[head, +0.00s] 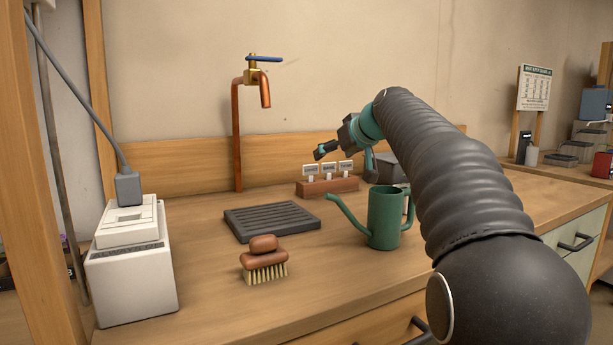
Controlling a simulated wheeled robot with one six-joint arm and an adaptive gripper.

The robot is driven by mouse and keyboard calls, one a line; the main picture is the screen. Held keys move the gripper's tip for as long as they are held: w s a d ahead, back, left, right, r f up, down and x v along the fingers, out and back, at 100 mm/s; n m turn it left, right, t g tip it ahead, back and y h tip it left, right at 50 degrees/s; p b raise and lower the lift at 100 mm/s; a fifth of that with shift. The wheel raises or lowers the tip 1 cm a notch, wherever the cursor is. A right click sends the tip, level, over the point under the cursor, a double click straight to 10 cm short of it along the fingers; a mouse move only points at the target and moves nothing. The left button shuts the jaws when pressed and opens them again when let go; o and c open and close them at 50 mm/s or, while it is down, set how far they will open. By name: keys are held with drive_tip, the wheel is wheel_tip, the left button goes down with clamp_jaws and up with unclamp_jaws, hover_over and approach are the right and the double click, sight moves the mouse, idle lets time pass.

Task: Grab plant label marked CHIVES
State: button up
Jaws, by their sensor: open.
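Several white plant labels (328,169) stand upright in a reddish-brown wooden block (332,187) at the back of the bench. Their print is too small to read, so I cannot tell which one is marked CHIVES. My gripper (346,160) is open and empty, at the block's right side, close to the rightmost label. One finger reaches left above the labels and the other hangs down to the right of them. I cannot tell whether a finger touches a label.
A green watering can (384,218) stands in front of the block, under my arm. A dark slatted drain mat (272,221) lies left, below a copper tap (264,90). A brush (264,262) and a white box (131,262) stand nearer. A grey container (388,166) is behind my gripper.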

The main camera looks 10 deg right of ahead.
approach(311, 167)
drive_tip(key=w+f, duration=0.2)
drive_tip(key=w, duration=0.1)
drive_tip(key=shift+a+p+x, duration=0.2)
drive_tip(key=shift+p+x, duration=0.2)
drive_tip(key=shift+x, duration=1.05)
drive_tip(key=shift+a+p+x, duration=0.2)
drive_tip(key=shift+p+x, duration=0.2)
drive_tip(key=shift+x, duration=1.05)
drive_tip(key=shift+s+r, duration=0.1)
drive_tip(key=shift+r, duration=0.05)
drive_tip(key=c, duration=0.9)
